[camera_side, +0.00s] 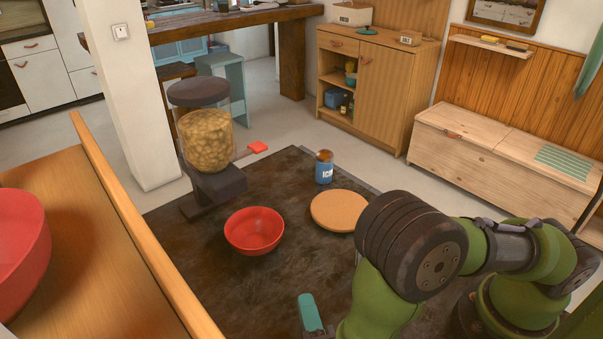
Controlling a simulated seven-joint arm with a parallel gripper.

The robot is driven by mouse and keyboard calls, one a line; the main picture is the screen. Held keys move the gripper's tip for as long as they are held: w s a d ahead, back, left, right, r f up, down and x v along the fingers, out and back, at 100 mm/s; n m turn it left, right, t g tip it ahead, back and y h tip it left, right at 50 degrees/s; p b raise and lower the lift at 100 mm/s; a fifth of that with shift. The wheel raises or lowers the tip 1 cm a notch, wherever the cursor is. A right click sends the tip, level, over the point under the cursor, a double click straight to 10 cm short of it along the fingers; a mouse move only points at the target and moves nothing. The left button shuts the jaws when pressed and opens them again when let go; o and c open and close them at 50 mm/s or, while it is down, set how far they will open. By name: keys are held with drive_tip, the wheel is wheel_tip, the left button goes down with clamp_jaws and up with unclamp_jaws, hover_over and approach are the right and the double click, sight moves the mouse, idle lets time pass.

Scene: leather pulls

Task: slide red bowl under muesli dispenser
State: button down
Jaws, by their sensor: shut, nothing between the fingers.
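The red bowl (255,231) sits upright and looks empty on the dark mat, in front and to the right of the muesli dispenser's base. The muesli dispenser (206,140) has a dark lid, a clear body full of muesli, a dark spout block and a red-tipped lever (257,147) pointing right. The bowl is apart from the dispenser's foot (196,207). My gripper (311,312) shows only partly at the bottom edge, as a teal fingertip piece. It is shut and empty, nearer the camera than the bowl and apart from it. Its rest is cut off.
A blue jar (324,167) and a round cork board (339,211) lie right of the bowl. A wooden ledge (120,245) with a larger red object (22,245) fills the left foreground. The mat (205,268) is clear between bowl and gripper.

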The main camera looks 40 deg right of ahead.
approach(275, 242)
drive_tip(key=d, duration=0.1)
drive_tip(key=w+d, duration=0.1)
drive_tip(key=d, duration=0.1)
drive_tip(key=w+d, duration=0.1)
drive_tip(key=shift+d, duration=0.25)
drive_tip(key=shift+w+a, duration=0.25)
drive_tip(key=shift+w, duration=0.3)
drive_tip(key=shift+w+a, duration=0.2)
drive_tip(key=shift+w, duration=0.35)
drive_tip(key=shift+w+a, duration=0.25)
drive_tip(key=shift+w, duration=0.3)
drive_tip(key=w, duration=0.2)
drive_tip(key=w+a, duration=0.1)
drive_tip(key=w, duration=0.2)
drive_tip(key=shift+w+a, duration=0.3)
drive_tip(key=shift+w, duration=0.1)
